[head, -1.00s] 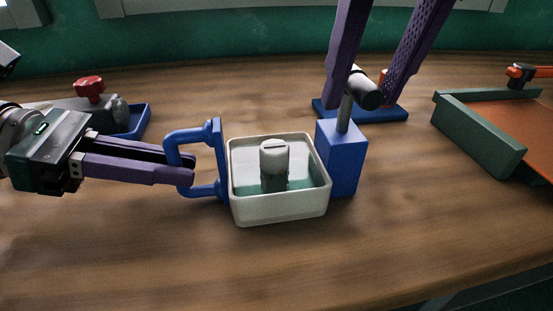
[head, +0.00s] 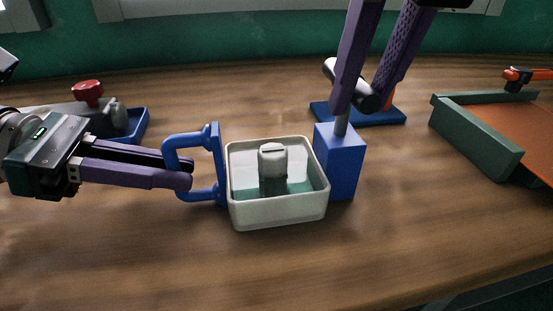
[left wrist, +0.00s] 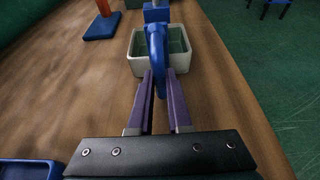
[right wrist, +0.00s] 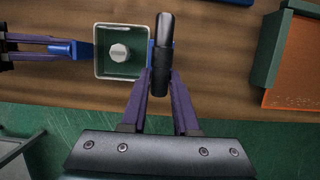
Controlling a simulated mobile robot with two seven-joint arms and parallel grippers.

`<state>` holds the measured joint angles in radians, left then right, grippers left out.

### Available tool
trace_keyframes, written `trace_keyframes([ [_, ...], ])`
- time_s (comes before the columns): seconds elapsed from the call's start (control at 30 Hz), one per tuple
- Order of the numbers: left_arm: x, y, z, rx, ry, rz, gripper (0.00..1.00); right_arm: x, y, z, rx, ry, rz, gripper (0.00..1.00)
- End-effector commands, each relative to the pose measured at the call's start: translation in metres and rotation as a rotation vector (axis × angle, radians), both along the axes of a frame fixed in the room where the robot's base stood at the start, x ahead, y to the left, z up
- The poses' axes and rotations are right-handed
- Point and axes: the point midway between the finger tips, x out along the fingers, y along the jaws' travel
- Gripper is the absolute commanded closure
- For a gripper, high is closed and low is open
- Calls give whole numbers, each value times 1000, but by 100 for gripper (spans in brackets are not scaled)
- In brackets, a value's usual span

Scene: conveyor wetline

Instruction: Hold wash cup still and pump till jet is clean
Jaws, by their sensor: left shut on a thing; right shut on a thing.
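The wash cup (head: 278,210) is a square white tub with teal liquid and a grey-white capped post (head: 272,160) inside. It stands upright on the table, with a blue handle (head: 218,160) on its left side. My left gripper (head: 186,172) is shut on that handle, also seen in the left wrist view (left wrist: 157,50). A blue pump block (head: 339,160) stands against the cup's right side, with a short grey stem and a dark cross handle (head: 364,97). My right gripper (head: 357,104) is shut on the cross handle, which shows in the right wrist view (right wrist: 163,45). I see no jet.
A green-walled tray with an orange floor (head: 475,138) stands at the right. A blue tray (head: 137,124) and a grey device with a red knob (head: 88,92) are at the left. A blue plate (head: 385,115) lies behind the pump. The front of the table is clear.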

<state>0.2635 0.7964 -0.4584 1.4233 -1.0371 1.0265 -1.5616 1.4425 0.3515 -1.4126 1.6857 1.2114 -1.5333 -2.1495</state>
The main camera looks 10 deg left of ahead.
Motion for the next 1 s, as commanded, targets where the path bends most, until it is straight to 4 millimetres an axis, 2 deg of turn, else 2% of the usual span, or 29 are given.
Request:
trace_keyframes([
  [0.33, 0, 0, 0, 0, 0, 1, 100, 0, 0, 4, 0, -2, -1, 100],
  [0.83, 0, 1, 0, 2, 0, 1, 100, 1, 0, 39, 1, -4, -2, 100],
  [1.0, 0, 1, -1, 2, 0, 1, 100, 1, 0, 42, 0, -3, -1, 100],
])
